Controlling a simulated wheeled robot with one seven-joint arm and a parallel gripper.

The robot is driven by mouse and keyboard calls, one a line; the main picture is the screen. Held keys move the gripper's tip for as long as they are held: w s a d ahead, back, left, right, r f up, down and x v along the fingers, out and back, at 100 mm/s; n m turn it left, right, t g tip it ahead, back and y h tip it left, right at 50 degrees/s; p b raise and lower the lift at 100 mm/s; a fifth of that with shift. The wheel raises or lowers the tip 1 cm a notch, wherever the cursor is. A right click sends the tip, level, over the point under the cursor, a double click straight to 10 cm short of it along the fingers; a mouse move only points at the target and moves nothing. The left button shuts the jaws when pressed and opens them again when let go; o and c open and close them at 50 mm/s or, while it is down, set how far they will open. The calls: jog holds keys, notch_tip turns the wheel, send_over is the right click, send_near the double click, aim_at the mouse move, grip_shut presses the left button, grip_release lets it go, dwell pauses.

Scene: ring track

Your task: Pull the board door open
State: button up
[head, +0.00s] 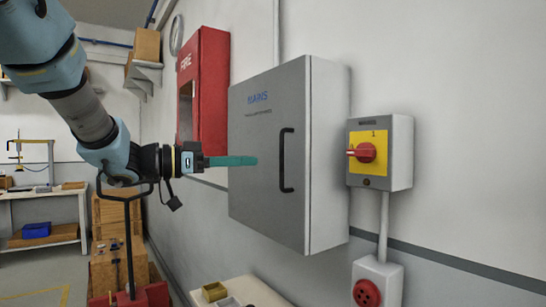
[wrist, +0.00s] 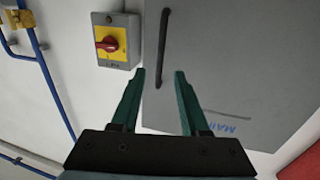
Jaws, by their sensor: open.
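The board door (head: 265,150) is the grey front of a wall box marked MAINS. It looks shut in the head view. Its black upright bar handle (head: 287,160) is near the door's right edge. My gripper (head: 255,160) is in front of the door, left of the handle in the head view. In the wrist view the green fingers (wrist: 160,74) are apart with nothing between them. The handle (wrist: 163,48) shows beyond the fingertips, between them and nearer the left one. The grey door also fills the right of the wrist view (wrist: 235,60).
A grey switch box with a red knob (head: 367,152) on a yellow plate is right of the board. A red socket (head: 367,293) is below it. A red FIRE cabinet (head: 210,90) hangs to the left. A white surface (head: 260,291) with small bins lies below.

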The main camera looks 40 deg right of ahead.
jog(key=p+x, duration=0.2)
jog(key=x, duration=0.6)
jog(key=shift+d, duration=0.15)
grip_shut()
dwell(1.1)
